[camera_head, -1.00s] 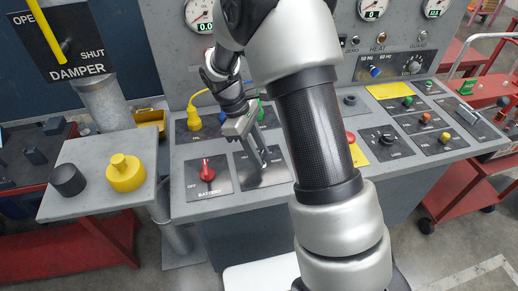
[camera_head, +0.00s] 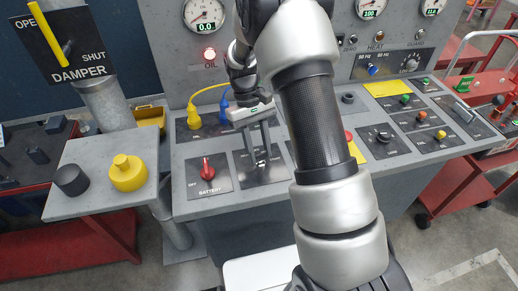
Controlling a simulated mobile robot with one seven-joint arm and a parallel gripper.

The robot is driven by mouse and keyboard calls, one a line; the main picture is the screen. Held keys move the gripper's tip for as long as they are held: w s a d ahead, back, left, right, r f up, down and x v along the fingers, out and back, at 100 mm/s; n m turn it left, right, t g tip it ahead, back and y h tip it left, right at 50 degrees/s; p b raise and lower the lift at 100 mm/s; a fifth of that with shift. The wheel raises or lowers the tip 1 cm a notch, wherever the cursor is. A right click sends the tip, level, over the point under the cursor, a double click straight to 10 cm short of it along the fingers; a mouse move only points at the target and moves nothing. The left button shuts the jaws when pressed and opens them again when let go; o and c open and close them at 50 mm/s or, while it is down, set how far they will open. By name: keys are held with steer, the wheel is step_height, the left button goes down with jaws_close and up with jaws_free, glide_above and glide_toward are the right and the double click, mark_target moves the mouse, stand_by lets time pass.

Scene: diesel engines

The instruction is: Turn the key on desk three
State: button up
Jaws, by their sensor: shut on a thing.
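The grey control desk (camera_head: 220,203) has a dark panel (camera_head: 247,180) just right of the battery switch. A small key (camera_head: 261,164) stands in this panel; it is mostly hidden between my fingertips, so its angle is hard to tell. My gripper (camera_head: 259,151) points down at the panel, with its two fingers side by side and shut on the key. My arm hides part of the desk to the right.
The red battery switch (camera_head: 207,169) stands close left of my gripper. A yellow plug (camera_head: 194,118) and a blue plug (camera_head: 224,112) with cables are behind it.

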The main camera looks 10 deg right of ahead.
steer(key=shift+w, duration=0.1)
stand_by(0.5)
steer(key=o, duration=1)
steer(key=shift+o, duration=0.2)
steer(key=v, duration=1.7)
steer(key=shift+r+p, duration=0.25)
steer(key=shift+p, duration=0.15)
steer(key=shift+d, duration=0.1)
